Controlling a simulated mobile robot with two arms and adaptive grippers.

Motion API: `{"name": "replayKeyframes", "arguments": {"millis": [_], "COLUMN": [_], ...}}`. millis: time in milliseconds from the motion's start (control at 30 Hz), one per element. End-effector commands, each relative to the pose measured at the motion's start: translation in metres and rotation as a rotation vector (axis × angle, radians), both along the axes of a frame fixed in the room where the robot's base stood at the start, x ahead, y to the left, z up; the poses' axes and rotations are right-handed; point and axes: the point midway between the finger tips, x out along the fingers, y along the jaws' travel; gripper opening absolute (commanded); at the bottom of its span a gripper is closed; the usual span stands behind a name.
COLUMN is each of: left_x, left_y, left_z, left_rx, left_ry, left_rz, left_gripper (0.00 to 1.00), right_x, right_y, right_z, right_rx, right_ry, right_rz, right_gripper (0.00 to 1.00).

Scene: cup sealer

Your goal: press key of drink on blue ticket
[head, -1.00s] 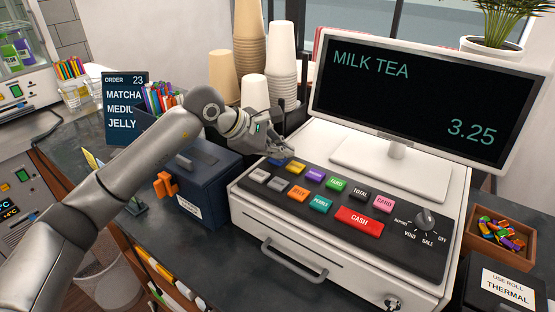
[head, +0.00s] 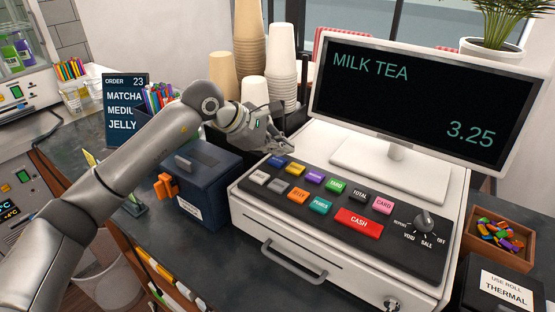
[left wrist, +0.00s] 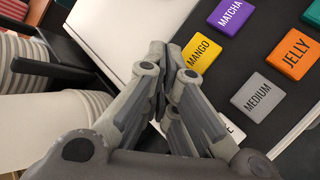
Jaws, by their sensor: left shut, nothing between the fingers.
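The dark blue ticket (head: 125,108) stands at the left and reads ORDER 23, MATCHA, MEDIU, JELLY, with the end of one line hidden. The purple key (head: 315,177) on the register's black key panel (head: 330,218) reads MATCHA in the left wrist view (left wrist: 232,16). The yellow MANGO key (left wrist: 201,50) lies beside it, nearer my gripper. My left gripper (head: 286,150) is shut and empty, above the panel's back left corner by the blue key (head: 278,161). Its closed fingers (left wrist: 166,66) show left of the MANGO key in the wrist view. My right gripper is not in view.
The register screen (head: 420,105) shows MILK TEA and 3.25. Paper cup stacks (head: 283,65) stand behind my gripper. A dark blue box (head: 195,185) with an orange latch stands left of the register. The space above the keys to the right is free.

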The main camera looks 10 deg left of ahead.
Motion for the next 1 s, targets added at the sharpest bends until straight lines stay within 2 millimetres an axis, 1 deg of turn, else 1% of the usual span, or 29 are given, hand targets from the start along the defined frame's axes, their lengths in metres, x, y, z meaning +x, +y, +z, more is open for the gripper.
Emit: {"name": "replayKeyframes", "arguments": {"millis": [167, 633, 1000], "left_x": [0.0, 0.0, 0.0], "left_y": [0.0, 0.0, 0.0], "left_z": [0.005, 0.049, 0.05], "left_rx": [0.0, 0.0, 0.0], "left_ry": [-0.001, -0.001, 0.0], "left_rz": [0.0, -0.001, 0.0], "left_gripper": [0.0, 0.0, 0.0], "right_x": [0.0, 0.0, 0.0], "right_y": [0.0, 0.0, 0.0], "right_z": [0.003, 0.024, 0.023], "right_rx": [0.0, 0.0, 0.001], "right_ry": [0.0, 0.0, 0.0], "right_rz": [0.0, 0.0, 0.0], "right_gripper": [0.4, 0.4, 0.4]}}
